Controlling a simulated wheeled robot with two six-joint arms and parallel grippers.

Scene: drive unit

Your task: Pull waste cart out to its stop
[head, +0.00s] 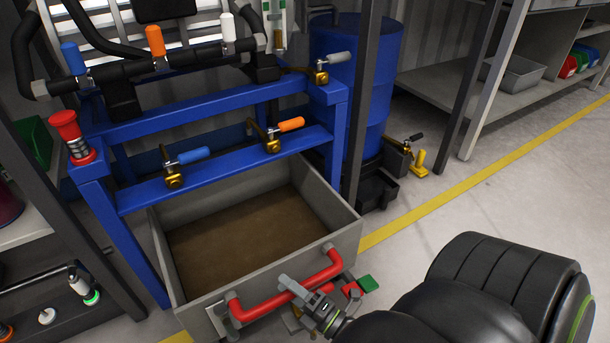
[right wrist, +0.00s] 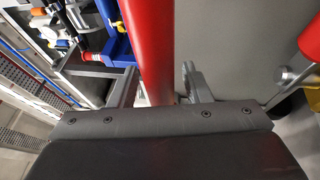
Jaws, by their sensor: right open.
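The waste cart (head: 185,300) is an open grey bin with a brown bottom, partly out from under a blue frame. A red bar handle (head: 255,309) runs across its front face; it also shows large in the right wrist view (right wrist: 149,50). My right gripper (head: 290,299) is open at the middle of this handle. One finger lies over the bar in the head view, and another grey finger (right wrist: 197,85) shows close beside the bar in the right wrist view. I cannot tell whether the fingers touch it. My left gripper is not in view.
The blue frame (head: 215,178) carries several small valves with coloured handles. A blue drum (head: 350,85) stands behind it. Shelves stand at left and right. A yellow floor line (head: 480,179) crosses clear floor on the right. A red and green piece (head: 367,284) is beside the handle.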

